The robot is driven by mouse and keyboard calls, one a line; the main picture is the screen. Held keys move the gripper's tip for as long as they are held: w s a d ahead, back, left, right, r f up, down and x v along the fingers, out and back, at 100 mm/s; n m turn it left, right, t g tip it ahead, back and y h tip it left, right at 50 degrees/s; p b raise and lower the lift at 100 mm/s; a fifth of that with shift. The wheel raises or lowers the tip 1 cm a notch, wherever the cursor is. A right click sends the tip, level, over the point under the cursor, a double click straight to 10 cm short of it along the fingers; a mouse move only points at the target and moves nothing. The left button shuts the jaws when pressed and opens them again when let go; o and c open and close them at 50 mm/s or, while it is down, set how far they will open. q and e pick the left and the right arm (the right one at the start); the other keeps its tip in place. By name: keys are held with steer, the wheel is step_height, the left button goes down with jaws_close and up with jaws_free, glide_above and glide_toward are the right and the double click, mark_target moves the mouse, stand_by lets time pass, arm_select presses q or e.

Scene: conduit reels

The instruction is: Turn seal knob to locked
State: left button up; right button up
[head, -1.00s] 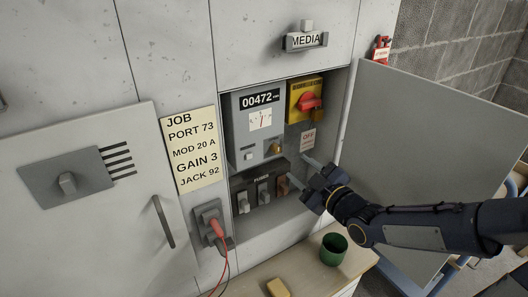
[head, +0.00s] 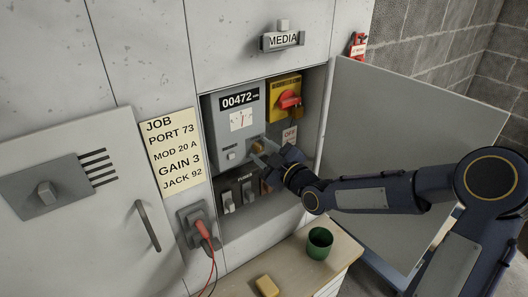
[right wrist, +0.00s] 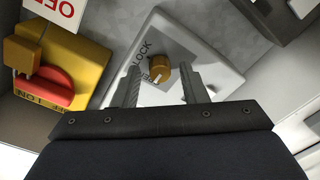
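The seal knob (right wrist: 161,72) is a small brass knob on the grey meter housing (head: 219,123). The right wrist view shows the word LOCK beside it and a second, partly hidden word nearer its pale pointer mark. My right gripper (head: 262,154) is at the lower right of the meter front. In the right wrist view its two fingers (right wrist: 162,80) are apart, one on each side of the knob. I cannot tell whether they touch it. In the head view the knob is mostly hidden by the fingers. My left gripper is out of view.
A yellow switch with a red handle (head: 289,100) and padlock sits close right of the meter. Fuses (head: 228,200) are below. The open cabinet door (head: 410,130) stands right. A green cup (head: 319,242) and yellow block (head: 266,286) are on the bench.

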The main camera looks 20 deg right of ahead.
jaws_close()
steer(key=shift+f, duration=0.1)
steer(key=m+b, duration=0.2)
steer(key=shift+m, duration=0.4)
steer(key=m+b, duration=0.2)
steer(key=m, duration=0.1)
steer(key=shift+m, duration=0.3)
steer(key=m+b, duration=0.2)
steer(key=m, duration=0.3)
steer(key=shift+m+t, duration=0.3)
steer(key=m, duration=0.6)
steer(key=shift+h+b, duration=0.3)
steer(key=shift+m, duration=0.4)
